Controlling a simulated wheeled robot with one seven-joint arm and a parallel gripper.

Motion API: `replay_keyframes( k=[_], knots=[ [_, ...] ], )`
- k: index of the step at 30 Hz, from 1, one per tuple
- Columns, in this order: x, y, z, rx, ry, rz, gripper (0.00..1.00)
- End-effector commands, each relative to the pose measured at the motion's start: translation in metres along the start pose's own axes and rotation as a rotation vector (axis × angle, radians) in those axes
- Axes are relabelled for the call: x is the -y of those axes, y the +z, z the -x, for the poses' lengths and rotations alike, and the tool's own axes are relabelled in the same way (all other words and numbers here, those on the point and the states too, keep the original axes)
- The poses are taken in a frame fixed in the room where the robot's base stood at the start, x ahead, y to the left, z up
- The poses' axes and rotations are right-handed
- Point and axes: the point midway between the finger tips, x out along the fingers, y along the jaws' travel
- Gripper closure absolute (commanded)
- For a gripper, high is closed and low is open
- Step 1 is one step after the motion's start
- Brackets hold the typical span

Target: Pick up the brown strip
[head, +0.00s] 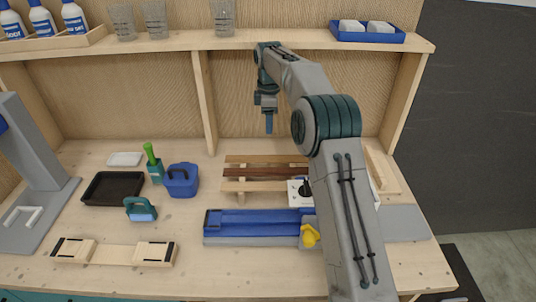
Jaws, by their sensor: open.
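Several wooden strips lie side by side on a low wooden rack (241,195) in the middle of the bench. The dark reddish-brown strip (262,172) lies between a medium-brown strip (262,159) behind it and a pale strip (262,185) in front. My arm hides the right ends of the strips. My gripper (269,131) hangs above and behind the rack, fingers pointing down, apart from the strips. It is open, with nothing seen in it.
A blue fixture (255,223) with a yellow knob (309,236) lies in front of the rack. A shelf (280,40) runs above the bench, with an upright post (205,95).

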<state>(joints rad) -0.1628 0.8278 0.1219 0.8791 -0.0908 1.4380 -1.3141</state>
Motion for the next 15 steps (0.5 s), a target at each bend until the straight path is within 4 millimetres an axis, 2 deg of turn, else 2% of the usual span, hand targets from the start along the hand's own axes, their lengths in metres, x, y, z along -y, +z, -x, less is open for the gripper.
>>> replay_keyframes(
  k=[9, 15],
  knots=[
    [0.001, -0.001, -0.058, 0.001, -0.006, 0.005, 0.53],
    [0.0, -0.001, -0.081, 0.0, -0.003, 0.004, 0.53]
  ],
)
